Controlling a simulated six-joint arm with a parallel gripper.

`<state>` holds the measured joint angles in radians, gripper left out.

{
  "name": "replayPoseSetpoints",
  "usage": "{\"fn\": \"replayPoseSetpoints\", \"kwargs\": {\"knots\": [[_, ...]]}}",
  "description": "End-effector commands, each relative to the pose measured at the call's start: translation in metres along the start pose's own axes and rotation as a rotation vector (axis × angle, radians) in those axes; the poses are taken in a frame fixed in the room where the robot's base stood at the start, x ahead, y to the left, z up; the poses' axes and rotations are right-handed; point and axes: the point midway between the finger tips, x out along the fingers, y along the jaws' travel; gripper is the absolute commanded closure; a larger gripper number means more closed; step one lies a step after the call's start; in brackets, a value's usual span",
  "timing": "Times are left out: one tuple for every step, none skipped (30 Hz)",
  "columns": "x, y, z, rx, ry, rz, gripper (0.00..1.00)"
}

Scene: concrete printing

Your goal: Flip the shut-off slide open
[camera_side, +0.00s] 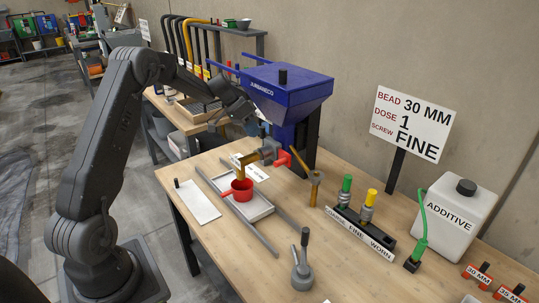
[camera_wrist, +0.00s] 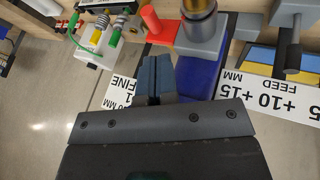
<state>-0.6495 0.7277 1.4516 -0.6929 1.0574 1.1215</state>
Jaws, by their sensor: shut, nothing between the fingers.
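The blue hopper (camera_side: 285,85) stands at the back of the table, with a grey outlet body (camera_side: 267,151) and a brass-coloured nozzle (camera_side: 238,165) below it. A red part (camera_side: 282,158) sticks out at the right of the outlet and looks like the shut-off slide. In the wrist view, that red part (camera_wrist: 155,24) lies beyond my fingertips, left of the brass nozzle (camera_wrist: 198,14). My gripper (camera_side: 247,118) is beside the hopper's left side, above the outlet. Its fingers (camera_wrist: 154,68) are together and empty, apart from the red part.
A stand with coloured-topped nozzles (camera_side: 350,226), a wooden-handled tool (camera_side: 314,188) and an additive tank (camera_side: 452,218) are to the right. A white sheet (camera_side: 197,203) lies left.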

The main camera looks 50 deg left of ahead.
Motion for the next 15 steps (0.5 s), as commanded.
{"fn": "replayPoseSetpoints", "kwargs": {"knots": [[0.0, 0.0, 0.0, 0.0, 0.0, 0.0, 1.0], [0.0, 0.0, 0.0, 0.0, 0.0, 0.0, 1.0], [0.0, 0.0, 0.0, 0.0, 0.0, 0.0, 1.0], [0.0, 0.0, 0.0, 0.0, -0.001, 0.0, 1.0], [0.0, 0.001, 0.0, 0.0, -0.001, 0.0, 1.0], [0.0, 0.001, 0.0, 0.0, -0.001, 0.0, 1.0], [0.001, 0.001, 0.0, 0.0, -0.001, 0.0, 1.0], [0.003, 0.001, 0.0, 0.0, -0.002, 0.0, 1.0], [0.005, 0.001, 0.0, 0.0, -0.003, 0.001, 1.0], [0.008, 0.001, 0.0, 0.0, -0.003, 0.001, 1.0], [0.011, 0.001, 0.001, 0.0, -0.003, 0.001, 1.0], [0.017, 0.001, 0.001, 0.0, -0.004, 0.001, 1.0], [0.022, 0.001, 0.001, 0.0, -0.005, 0.002, 1.0], [0.027, 0.002, 0.001, 0.0, -0.006, 0.003, 1.0], [0.035, 0.001, 0.001, 0.0, -0.005, 0.002, 1.0]]}}
